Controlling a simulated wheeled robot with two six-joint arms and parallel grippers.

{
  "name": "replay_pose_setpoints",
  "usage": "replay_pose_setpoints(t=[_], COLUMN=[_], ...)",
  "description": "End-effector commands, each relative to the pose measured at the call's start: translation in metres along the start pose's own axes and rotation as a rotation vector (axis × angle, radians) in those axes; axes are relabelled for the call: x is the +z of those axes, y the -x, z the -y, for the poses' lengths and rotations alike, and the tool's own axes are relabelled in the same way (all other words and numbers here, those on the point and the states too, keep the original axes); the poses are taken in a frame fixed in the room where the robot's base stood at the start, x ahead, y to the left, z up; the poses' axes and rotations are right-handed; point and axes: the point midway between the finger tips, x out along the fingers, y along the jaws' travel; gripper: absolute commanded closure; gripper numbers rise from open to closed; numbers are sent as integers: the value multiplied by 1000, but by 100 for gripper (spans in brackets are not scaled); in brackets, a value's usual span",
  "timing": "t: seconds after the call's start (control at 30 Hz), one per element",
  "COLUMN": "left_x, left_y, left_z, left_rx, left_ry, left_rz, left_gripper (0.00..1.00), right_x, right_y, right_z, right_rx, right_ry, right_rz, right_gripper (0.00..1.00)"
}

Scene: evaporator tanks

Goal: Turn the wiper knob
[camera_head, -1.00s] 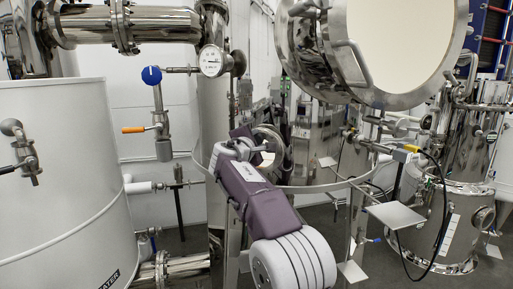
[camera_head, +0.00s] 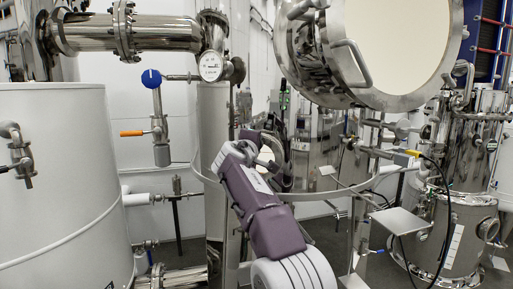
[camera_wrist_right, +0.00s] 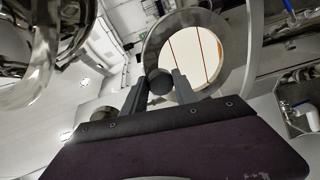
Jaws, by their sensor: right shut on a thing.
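The wiper knob (camera_wrist_right: 159,82) is a small dark round knob in the right wrist view. It sits at the lower left of a round sight glass (camera_wrist_right: 196,55) with a wide metal ring. The two grey fingers of my right gripper (camera_wrist_right: 159,90) are on either side of the knob and shut on it. In the head view my purple and white right arm reaches up from the bottom, with my right gripper (camera_head: 264,157) at the middle. The knob is mostly hidden there. My left gripper is not in view.
A large white tank (camera_head: 60,190) stands at the left. A blue valve knob (camera_head: 151,78), an orange-handled valve (camera_head: 133,133) and a round gauge (camera_head: 211,67) are left of the gripper. A big steel vessel with a pale round face (camera_head: 395,40) hangs above right.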

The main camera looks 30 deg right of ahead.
Motion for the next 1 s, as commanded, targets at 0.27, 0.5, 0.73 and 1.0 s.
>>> replay_pose_setpoints(t=[0.27, 0.5, 0.73, 1.0], left_x=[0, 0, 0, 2], left_y=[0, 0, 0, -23], left_z=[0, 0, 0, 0], left_rx=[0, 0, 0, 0], left_ry=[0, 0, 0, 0], left_rz=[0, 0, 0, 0], left_gripper=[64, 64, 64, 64], right_x=[0, 0, 0, 0], right_y=[0, 0, 0, 35], right_z=[1, 1, 0, 5], right_rx=[-2, -2, -1, 1], right_ry=[-6, -5, -5, -7], right_rz=[0, 0, 0, -5], right_gripper=[100, 44, 44, 44])
